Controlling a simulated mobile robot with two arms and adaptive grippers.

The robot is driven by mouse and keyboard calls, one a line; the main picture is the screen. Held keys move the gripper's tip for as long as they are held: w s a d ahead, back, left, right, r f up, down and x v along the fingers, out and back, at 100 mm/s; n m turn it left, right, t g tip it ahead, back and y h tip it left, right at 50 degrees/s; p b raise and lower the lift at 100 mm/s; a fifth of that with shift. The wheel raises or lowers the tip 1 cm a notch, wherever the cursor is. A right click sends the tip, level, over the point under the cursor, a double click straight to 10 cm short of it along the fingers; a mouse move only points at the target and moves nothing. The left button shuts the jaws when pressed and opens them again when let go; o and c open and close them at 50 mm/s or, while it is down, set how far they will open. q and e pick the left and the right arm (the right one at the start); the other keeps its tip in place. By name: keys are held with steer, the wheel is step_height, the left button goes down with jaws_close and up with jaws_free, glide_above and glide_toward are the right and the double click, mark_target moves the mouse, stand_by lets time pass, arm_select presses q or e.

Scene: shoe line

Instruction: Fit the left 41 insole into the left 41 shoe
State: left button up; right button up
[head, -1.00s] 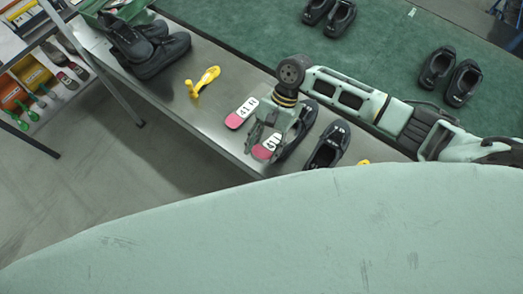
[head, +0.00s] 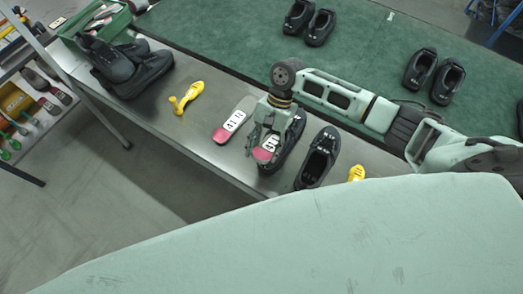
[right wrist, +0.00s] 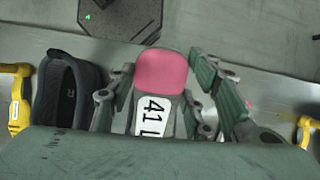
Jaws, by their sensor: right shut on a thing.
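My right gripper (head: 264,140) is shut on the left 41 insole, with pink heel and white "41 L" label. The insole (right wrist: 161,75) points its pink end away from my wrist in the right wrist view. In the head view, the insole (head: 263,155) overlaps the near left side of a black shoe (head: 293,146), the left one of the pair on the bench. The gripper hides part of that shoe; I cannot tell whether insole and shoe touch. The other black shoe (head: 318,160) stands to its right and shows an "R" in the right wrist view (right wrist: 70,92). My left gripper is out of view.
The "41 R" insole (head: 232,122) lies on the metal bench (head: 215,95) to the left. A yellow tool (head: 187,96) lies farther left, another yellow item (head: 356,173) at right. Black boots (head: 125,65) stand at the far left. Shoe pairs rest on the green surface behind.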

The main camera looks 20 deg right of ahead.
mark_target(271, 146)
steer(key=shift+t+h, duration=0.3)
steer(key=shift+w+d+f+b, duration=0.25)
steer(key=shift+w+d+f, duration=0.05)
steer(key=shift+w+d, duration=0.3)
steer(key=shift+w+d+f+b, duration=0.2)
steer(key=shift+w+d+f, duration=0.15)
steer(key=shift+w+d, duration=0.3)
steer(key=shift+w+d+f+b, duration=0.3)
steer(key=shift+w+d, duration=0.15)
steer(key=shift+d, duration=0.25)
steer(key=shift+d+f+p, duration=0.1)
steer(key=shift+f+p, duration=0.4)
steer(key=shift+s+f+t+h, duration=0.3)
steer(key=shift+f+h, duration=0.1)
steer(key=shift+f, duration=0.05)
steer(key=c, duration=0.3)
steer(key=o, duration=1.4)
steer(key=shift+w, duration=0.2)
steer(key=shift+r, duration=0.25)
steer(key=shift+r+p, duration=1.45)
steer(key=shift+p, duration=0.8)
